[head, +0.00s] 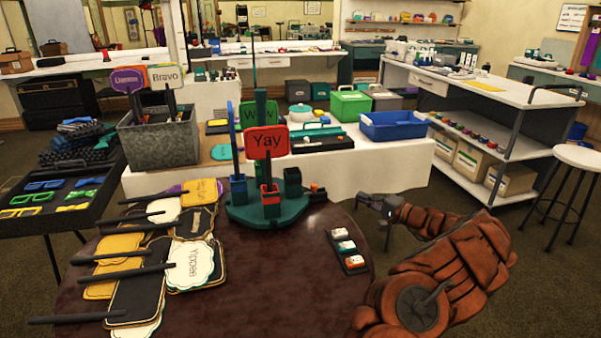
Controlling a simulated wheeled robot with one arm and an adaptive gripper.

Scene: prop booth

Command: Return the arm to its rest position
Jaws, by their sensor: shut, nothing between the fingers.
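My arm, with orange-brown padded links, shows in the head view at the lower right. My gripper (386,208) is at its end, above and near the right edge of the dark round table (300,310). The gripper is small in the picture and shut, with nothing held. It is apart from the small black tray (355,262) with white and orange pieces. It is also apart from the green stand (262,214) that holds the red "Yay" sign (266,142).
Paddle signs (191,265) lie spread on the table's left. Behind is a white-covered table with a blue bin (393,126) and a grey planter (160,138). A white shelf cart (475,150) and a stool (578,157) stand right. Carpet is open between the cart and my arm.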

